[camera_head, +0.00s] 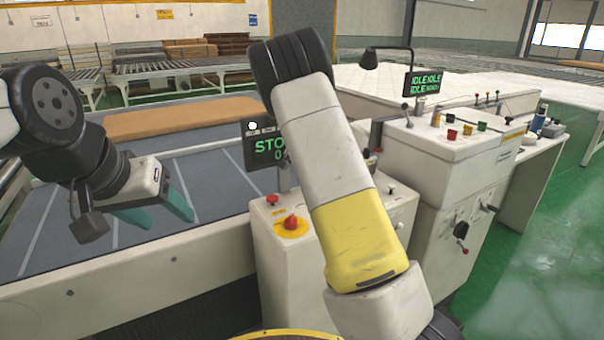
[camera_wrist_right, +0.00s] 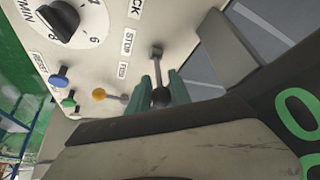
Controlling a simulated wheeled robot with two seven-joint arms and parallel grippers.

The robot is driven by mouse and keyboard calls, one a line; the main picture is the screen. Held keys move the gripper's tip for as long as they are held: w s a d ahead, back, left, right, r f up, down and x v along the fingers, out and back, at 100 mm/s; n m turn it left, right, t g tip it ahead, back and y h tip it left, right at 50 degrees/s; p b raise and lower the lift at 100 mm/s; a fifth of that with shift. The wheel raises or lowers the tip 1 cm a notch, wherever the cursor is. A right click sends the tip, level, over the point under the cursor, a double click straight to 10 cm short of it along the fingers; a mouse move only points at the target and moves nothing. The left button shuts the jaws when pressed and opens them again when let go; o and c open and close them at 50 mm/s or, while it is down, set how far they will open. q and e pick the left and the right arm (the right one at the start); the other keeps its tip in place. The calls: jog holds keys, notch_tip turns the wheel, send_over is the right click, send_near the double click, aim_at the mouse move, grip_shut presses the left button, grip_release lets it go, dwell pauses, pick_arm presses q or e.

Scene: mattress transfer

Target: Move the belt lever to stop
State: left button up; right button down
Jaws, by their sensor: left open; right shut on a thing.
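In the head view my right arm hides this gripper and the lever. A dark display (camera_head: 263,148) reads "STO" and 0, partly covered by my arm. My left gripper (camera_head: 163,212) is open and empty above the grey belt at the left. I cannot tell the lever's exact position against the labels.
A yellow knob (camera_wrist_right: 99,95), blue and green buttons and a dial (camera_wrist_right: 62,20) sit near the lever. A red emergency button (camera_head: 291,222) is on the control box. A brown mattress (camera_head: 180,117) lies on the belt (camera_head: 60,230). Another control cabinet (camera_head: 440,150) stands at right.

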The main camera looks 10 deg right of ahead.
dwell(0.4)
jog(key=c, duration=1.2)
grip_release()
jog(key=shift+a+r, duration=0.1)
jog(key=v, duration=0.7)
jog(key=shift+s+a+r, duration=0.1)
jog(key=shift+s+r, duration=0.05)
jog(key=shift+r, duration=0.1)
